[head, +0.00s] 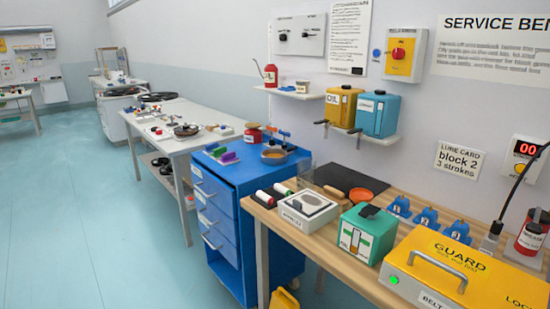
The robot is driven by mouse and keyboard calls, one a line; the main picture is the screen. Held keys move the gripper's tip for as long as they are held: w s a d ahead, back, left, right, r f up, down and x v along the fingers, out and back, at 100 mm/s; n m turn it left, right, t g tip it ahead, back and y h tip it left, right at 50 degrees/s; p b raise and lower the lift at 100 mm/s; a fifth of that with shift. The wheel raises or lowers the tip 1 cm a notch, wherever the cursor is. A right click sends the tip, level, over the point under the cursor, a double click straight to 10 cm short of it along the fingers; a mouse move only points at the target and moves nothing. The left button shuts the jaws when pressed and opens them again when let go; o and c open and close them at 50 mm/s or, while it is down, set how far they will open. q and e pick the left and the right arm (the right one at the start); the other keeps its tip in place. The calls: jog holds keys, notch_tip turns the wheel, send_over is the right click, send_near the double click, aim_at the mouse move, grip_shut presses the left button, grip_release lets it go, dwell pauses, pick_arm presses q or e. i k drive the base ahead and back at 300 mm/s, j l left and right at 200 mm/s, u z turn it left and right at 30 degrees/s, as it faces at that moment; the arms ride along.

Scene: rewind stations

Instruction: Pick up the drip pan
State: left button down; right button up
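I cannot tell for sure which thing is the drip pan. Another round orange-rimmed dish (274,155) sits on top of the blue drawer cart (231,176). A dark round pan (186,130) lies on the white table farther back. Neither of my grippers is in view.
The wooden bench (321,248) also holds a yellow guard box (468,272), blue stands (427,218) and a white square unit (308,211). A yellow container (284,299) stands low beside the cart. Open floor (90,225) lies at the left.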

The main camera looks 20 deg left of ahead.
aim_at(281, 155)
jog(key=i+j+z, duration=0.35)
jog(key=j, duration=0.2)
jog(key=i+j+z, duration=0.15)
jog(key=j, duration=0.2)
jog(key=i+j+z, duration=0.15)
jog(key=j, duration=0.2)
jog(key=i, duration=0.05)
